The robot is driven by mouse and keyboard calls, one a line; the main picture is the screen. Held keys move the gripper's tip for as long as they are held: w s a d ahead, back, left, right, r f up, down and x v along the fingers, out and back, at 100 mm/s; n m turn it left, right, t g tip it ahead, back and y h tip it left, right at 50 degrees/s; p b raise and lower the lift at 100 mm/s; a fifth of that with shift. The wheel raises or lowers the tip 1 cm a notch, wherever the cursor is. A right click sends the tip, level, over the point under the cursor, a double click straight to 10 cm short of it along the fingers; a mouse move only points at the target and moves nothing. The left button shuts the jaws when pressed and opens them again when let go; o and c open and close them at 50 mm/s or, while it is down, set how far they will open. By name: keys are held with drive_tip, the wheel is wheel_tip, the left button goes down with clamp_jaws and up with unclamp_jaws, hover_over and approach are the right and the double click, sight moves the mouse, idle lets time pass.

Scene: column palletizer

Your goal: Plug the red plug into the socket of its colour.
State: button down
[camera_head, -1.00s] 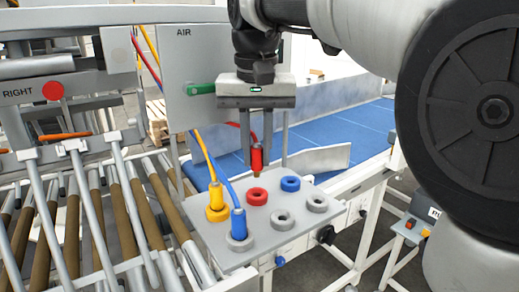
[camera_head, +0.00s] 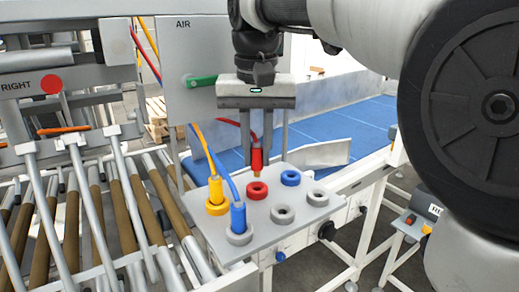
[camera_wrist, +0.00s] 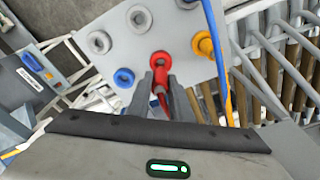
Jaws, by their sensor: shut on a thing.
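The red plug (camera_head: 256,160) hangs upright with its tip down, and a red hose runs from its top. My gripper (camera_head: 256,152) is shut on it. The red socket ring (camera_head: 257,190) is on the grey panel (camera_head: 225,250), just below the plug tip, and the two look apart. In the wrist view my gripper (camera_wrist: 161,85) holds the red plug (camera_wrist: 160,92) with the red socket (camera_wrist: 160,59) just beyond the fingertips. Whether the tip is centred over the socket is hard to tell.
A yellow plug (camera_head: 216,192) sits in the yellow socket, and a blue plug (camera_head: 238,217) in a grey one. A blue socket (camera_head: 290,177) and two grey sockets (camera_head: 282,213) are empty. Yellow and blue hoses rise at the left. A blue conveyor (camera_head: 340,128) lies behind.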

sight(257, 168)
drive_tip(key=shift+f+b, duration=1.05)
drive_tip(key=shift+f, duration=1.05)
idle(2.0)
drive_tip(key=c, duration=1.5)
unclamp_jaws()
drive_tip(key=shift+r, duration=0.15)
